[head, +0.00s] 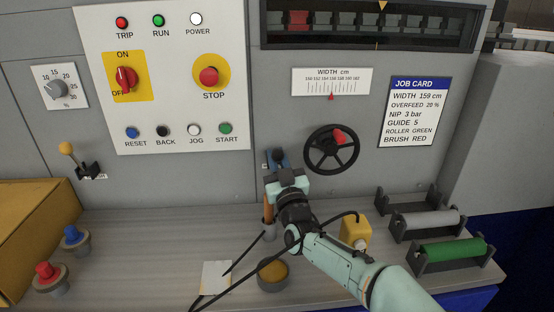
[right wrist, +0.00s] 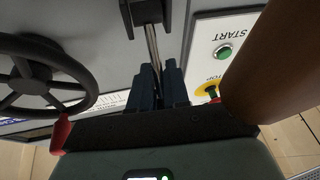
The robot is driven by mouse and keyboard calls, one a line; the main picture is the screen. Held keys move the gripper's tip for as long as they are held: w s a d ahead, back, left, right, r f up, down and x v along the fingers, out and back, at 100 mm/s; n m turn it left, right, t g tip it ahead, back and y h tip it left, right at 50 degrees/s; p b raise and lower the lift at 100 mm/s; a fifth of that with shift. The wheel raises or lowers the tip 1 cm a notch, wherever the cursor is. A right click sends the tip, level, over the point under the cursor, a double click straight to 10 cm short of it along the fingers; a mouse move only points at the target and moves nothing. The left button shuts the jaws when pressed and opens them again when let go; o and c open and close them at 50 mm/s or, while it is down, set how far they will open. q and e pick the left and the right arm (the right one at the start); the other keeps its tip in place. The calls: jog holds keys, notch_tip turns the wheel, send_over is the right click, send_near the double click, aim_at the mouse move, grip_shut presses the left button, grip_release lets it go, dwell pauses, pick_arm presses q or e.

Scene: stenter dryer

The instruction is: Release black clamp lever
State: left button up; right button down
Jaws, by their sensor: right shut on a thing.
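The black clamp lever (head: 277,154) is on the grey panel, left of the handwheel. In the head view only its dark top shows; my right gripper hides the rest. In the right wrist view its metal rod (right wrist: 151,42) runs from a black bracket (right wrist: 147,12) down between my dark blue fingers. My right gripper (head: 279,166) is shut on the lever; its fingertips also show in the right wrist view (right wrist: 158,82). My left gripper is not in view.
A black handwheel (head: 331,165) with a red knob is close to the right. A brown handle (head: 268,208) stands upright just below my gripper. A yellow-knobbed lever (head: 66,148) is at the left. Roller stands, including a green roller (head: 452,252), occupy the right shelf.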

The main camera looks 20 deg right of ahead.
jog(key=shift+a+f, duration=0.1)
jog(key=c, duration=1.2)
grip_release()
jog(key=shift+s, duration=0.15)
jog(key=v, duration=1.3)
jog(key=shift+s+b, duration=0.2)
jog(key=shift+b, duration=0.2)
jog(key=shift+o, duration=0.4)
